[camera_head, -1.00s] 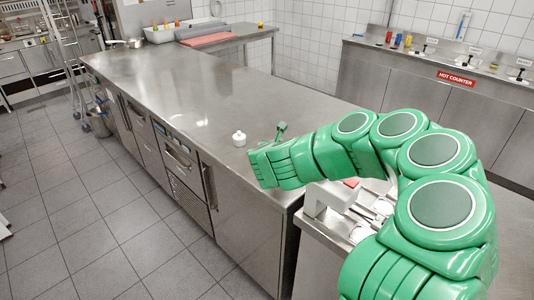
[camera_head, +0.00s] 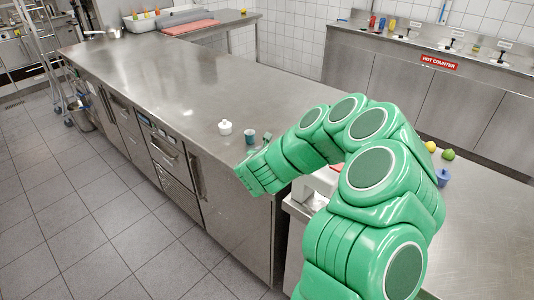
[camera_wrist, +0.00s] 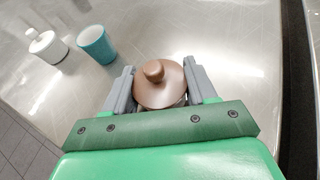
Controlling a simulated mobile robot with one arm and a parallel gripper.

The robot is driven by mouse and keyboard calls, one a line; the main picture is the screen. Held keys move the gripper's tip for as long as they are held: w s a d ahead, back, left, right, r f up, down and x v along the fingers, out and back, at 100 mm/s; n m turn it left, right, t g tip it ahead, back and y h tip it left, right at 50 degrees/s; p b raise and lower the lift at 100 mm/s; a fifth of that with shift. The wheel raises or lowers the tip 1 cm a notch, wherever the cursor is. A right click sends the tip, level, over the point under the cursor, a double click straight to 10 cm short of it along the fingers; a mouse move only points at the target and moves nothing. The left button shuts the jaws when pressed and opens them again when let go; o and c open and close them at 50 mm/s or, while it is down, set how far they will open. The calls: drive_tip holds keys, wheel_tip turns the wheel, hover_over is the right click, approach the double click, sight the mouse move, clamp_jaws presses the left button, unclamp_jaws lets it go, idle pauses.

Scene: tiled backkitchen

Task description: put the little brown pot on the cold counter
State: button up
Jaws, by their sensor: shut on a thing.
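The little brown pot (camera_wrist: 160,86), with a round knobbed lid, sits between the two grey fingers in the wrist view. My gripper (camera_wrist: 162,92) is shut on it. In the head view my gripper (camera_head: 258,166) is over the near right end of the long steel counter (camera_head: 190,85), and my green arm hides the pot. No cold counter label shows on this counter. I cannot tell whether the pot touches the counter top.
A white lidded pot (camera_head: 225,128) and a teal cup (camera_head: 250,136) stand close to my gripper; they also show in the wrist view. The counter beyond them is clear. A "HOT COUNTER" sign (camera_head: 439,62) marks the back right counter. A lemon, lime and blue cup (camera_head: 443,177) are at right.

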drive_tip(key=shift+f, duration=0.15)
drive_tip(key=o, duration=1.1)
drive_tip(key=shift+o, duration=0.2)
